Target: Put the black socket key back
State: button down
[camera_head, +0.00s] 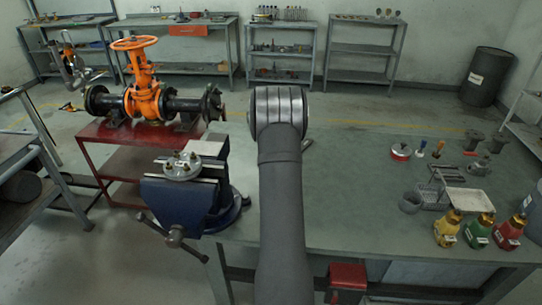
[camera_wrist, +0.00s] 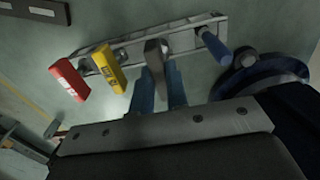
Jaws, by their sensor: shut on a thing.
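In the wrist view my gripper (camera_wrist: 160,88) has its two blue fingers shut on a dark grey-black piece, which appears to be the black socket key (camera_wrist: 155,55). The key's upper end overlaps a light metal rack (camera_wrist: 185,42) on the bench. I cannot tell whether it is seated in the rack or just in front of it. A red-handled key (camera_wrist: 68,80), a yellow-handled key (camera_wrist: 109,68) and a blue-handled one (camera_wrist: 215,46) sit along the same rack. In the head view my arm hides the gripper, key and most of the rack.
The blue vise (camera_head: 195,195) with a round flange (camera_head: 182,166) stands left of my arm; its round base (camera_wrist: 258,76) lies close right of the rack in the wrist view. The orange valve (camera_head: 145,95) is behind. Bottles (camera_head: 478,232) and a wire basket stand right. The bench middle is clear.

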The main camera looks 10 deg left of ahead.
jog(key=shift+f, duration=1.35)
jog(key=shift+f, duration=0.1)
jog(key=c, duration=1.4)
grip_release()
notch_tip(320, 180, up, 12)
jog(key=shift+r, duration=0.15)
notch_tip(320, 180, down, 13)
jog(key=shift+r, duration=2.35)
